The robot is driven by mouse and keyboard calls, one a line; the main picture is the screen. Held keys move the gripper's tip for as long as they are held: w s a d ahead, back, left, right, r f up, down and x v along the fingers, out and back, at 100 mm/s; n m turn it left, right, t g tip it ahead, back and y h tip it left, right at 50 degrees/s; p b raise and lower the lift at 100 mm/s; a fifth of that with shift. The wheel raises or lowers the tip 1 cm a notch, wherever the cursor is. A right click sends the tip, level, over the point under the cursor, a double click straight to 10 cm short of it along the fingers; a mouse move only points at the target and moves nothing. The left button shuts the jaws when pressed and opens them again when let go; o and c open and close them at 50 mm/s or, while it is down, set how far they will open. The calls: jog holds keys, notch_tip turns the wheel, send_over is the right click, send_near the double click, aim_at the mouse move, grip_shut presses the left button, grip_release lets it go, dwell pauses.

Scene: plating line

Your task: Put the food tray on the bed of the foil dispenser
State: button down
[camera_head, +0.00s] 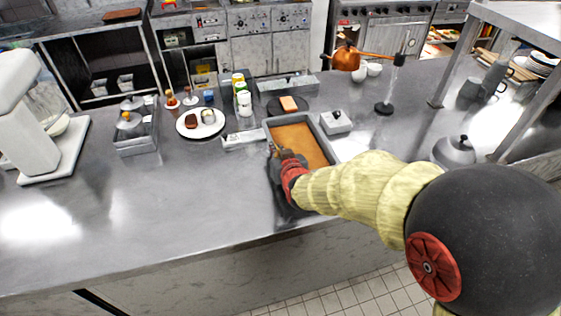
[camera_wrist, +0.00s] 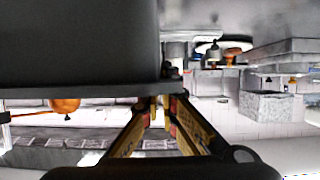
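The food tray (camera_head: 327,149) is a grey rectangular pan of brown food on the steel counter, in the middle of the head view. My gripper (camera_head: 279,154) is at its near left rim. In the wrist view the tray's dark wall and rim (camera_wrist: 75,93) fill the upper left. My gripper's fingers (camera_wrist: 163,102) converge on that rim, closed on it with little gap. The contact itself is partly hidden. I cannot clearly identify the foil dispenser. A pale flat piece (camera_head: 243,137) lies left of the tray and a grey box with a black knob (camera_head: 336,122) right of it.
A plate with food (camera_head: 214,131), several bottles (camera_head: 243,97) and a grey caddy (camera_head: 135,142) stand to the left. A slim stand with a black base (camera_head: 384,109) and a domed lid (camera_head: 455,151) are to the right. The counter's front left is clear.

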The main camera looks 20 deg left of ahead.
jog(key=shift+w+d+f+b, duration=0.25)
jog(key=shift+w+f+b, duration=0.05)
jog(key=shift+w+f, duration=0.65)
jog(key=shift+w+f+b, duration=0.2)
jog(key=shift+f+b, duration=0.3)
jog(key=shift+f, duration=1.2)
jog(key=shift+f, duration=0.2)
jog(key=c, duration=2)
grip_release()
jog(key=shift+c, duration=0.2)
